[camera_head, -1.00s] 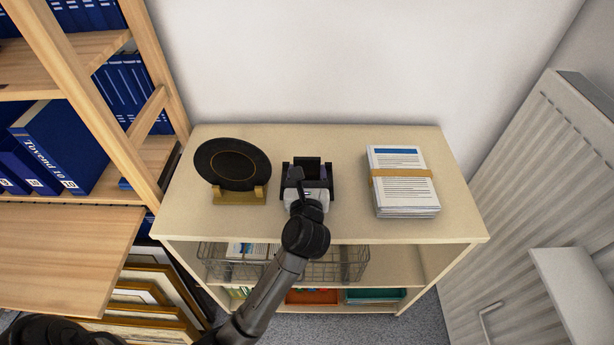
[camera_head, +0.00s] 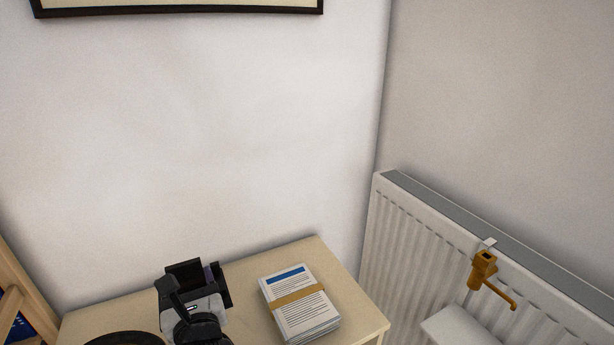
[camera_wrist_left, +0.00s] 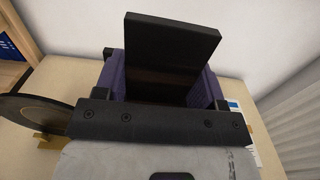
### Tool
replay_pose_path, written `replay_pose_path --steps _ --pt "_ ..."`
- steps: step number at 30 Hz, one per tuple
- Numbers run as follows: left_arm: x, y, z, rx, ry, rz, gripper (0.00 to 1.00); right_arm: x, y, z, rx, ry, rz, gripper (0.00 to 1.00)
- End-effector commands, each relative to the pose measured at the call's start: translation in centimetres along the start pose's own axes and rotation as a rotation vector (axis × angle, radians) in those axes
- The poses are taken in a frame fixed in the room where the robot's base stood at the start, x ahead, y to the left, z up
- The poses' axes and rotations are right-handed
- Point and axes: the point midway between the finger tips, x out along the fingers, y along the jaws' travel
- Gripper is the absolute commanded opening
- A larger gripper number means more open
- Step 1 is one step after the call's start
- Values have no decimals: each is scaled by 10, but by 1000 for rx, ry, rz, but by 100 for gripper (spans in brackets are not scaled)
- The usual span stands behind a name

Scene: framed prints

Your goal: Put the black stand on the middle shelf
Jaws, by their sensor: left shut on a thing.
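The black stand (camera_head: 184,274) shows as a dark upright plate in the head view, above the cabinet's pale top (camera_head: 245,275). My left gripper (camera_head: 205,288) is shut on it. In the left wrist view the black stand (camera_wrist_left: 172,45) is between the purple-padded fingers of my left gripper (camera_wrist_left: 165,85). I cannot tell whether its base touches the top. The middle shelf is out of view now. My right gripper is not in view.
A banded stack of papers (camera_head: 299,303) lies to the right of my left gripper. A round black plate (camera_head: 125,338) is at the lower left. A white radiator (camera_head: 400,240) stands at the right, with an orange fitting (camera_head: 483,270) in front of it.

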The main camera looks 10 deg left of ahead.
Motion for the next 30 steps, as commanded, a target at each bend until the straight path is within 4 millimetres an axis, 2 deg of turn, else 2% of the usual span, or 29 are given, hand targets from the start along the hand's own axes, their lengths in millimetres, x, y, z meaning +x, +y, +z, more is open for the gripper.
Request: replay_pose_path --steps 1,5,12,15,19,21,26,30 --pt "-12 -8 11 -5 -3 -22 32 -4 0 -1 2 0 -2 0" --pt "-48 -28 21 1 5 -90 32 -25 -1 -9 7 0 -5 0" --pt "-95 -49 8 5 6 -185 32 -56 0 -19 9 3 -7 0" --pt "-108 -52 0 5 6 -210 32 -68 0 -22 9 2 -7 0" --pt "-116 -45 -12 7 6 -211 32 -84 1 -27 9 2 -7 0" --pt "-114 -46 7 -3 -2 -216 32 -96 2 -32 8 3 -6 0" --pt "-112 -47 38 -3 0 -228 32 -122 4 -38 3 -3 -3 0" --pt "-110 -48 72 -6 2 -241 32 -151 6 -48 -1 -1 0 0"
